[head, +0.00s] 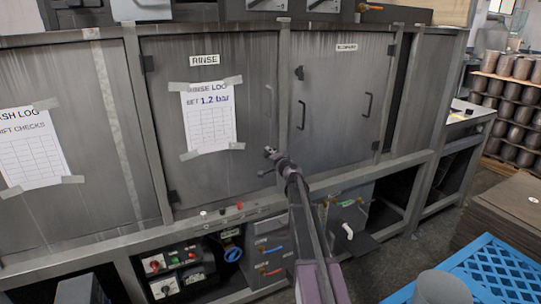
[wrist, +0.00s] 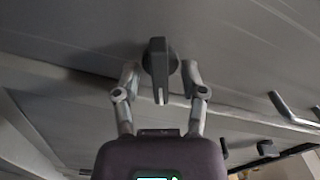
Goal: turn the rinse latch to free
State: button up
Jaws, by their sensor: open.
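The rinse latch (wrist: 157,62) shows in the wrist view as a dark lever on a round base. Its lever points down in that picture, with a pale mark near its lower end. My gripper (wrist: 160,76) is open, with one fingertip on each side of the latch and small gaps between. In the head view my gripper (head: 269,161) is at the lower right part of the rinse door (head: 162,125). There I cannot make out the latch apart from the gripper.
The rinse door carries a paper log (head: 208,117) and a RINSE label (head: 205,60). The door to its right has a dark bar handle (head: 301,113). Switch boxes (head: 172,270) stand below. A blue crate (head: 500,268) is at the lower right.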

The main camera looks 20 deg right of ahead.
grip_shut()
jog(key=shift+m, duration=2.4)
grip_release()
jog(key=shift+s, duration=0.1)
